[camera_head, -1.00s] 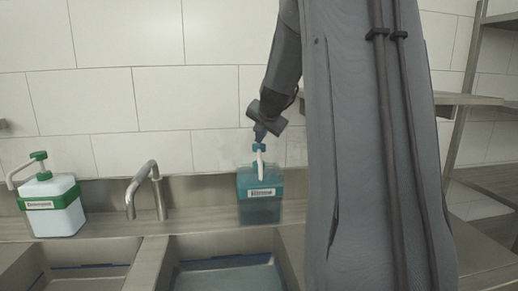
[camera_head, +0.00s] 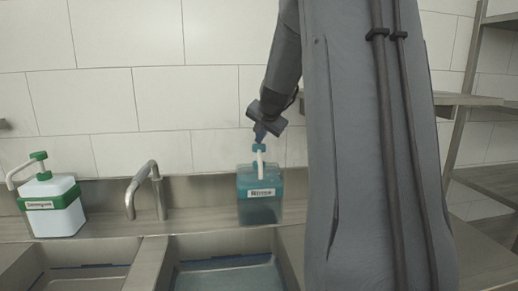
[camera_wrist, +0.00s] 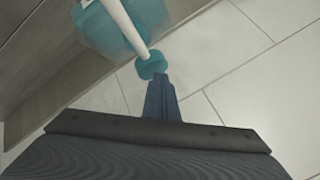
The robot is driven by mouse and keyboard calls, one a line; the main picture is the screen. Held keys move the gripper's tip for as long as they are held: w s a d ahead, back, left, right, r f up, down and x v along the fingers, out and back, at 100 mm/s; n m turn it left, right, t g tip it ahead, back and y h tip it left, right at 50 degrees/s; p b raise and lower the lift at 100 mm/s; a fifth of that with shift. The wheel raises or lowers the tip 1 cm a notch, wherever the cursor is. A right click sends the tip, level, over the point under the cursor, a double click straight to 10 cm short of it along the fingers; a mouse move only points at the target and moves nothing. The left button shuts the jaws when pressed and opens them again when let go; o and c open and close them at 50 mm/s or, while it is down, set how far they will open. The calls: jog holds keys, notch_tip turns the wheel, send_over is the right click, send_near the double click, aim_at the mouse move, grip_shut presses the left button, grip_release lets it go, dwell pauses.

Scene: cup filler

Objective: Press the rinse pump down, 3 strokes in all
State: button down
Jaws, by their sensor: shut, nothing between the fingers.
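The rinse pump (camera_head: 259,194) is a teal see-through container with a white label, standing on the steel ledge behind the right sink. Its teal pump head (camera_head: 258,148) and white spout stick up from the top. My gripper (camera_head: 260,133) is shut and points down, its tip just above or touching the pump head; I cannot tell which. In the wrist view my blue fingers (camera_wrist: 160,84) are together, with their tips at the teal head (camera_wrist: 151,65). The white spout runs past it over the teal container (camera_wrist: 118,25).
A white dispenser (camera_head: 55,208) with a green band and green pump stands at the left. A steel faucet (camera_head: 146,188) stands between the two. Two sinks lie in front; the right one (camera_head: 230,277) has water-like blue at its bottom. Shelves (camera_head: 485,180) stand at the right.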

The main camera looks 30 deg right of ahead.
jog(key=shift+f, duration=0.1)
dwell(0.3)
jog(key=shift+f+b, duration=0.75)
dwell(0.4)
jog(key=shift+r, duration=0.1)
jog(key=shift+r+p, duration=0.7)
jog(key=shift+p, duration=0.1)
notch_tip(320, 180, up, 6)
jog(key=p, duration=0.5)
jog(key=shift+p, duration=0.35)
jog(key=shift+r, duration=0.1)
dwell(2.0)
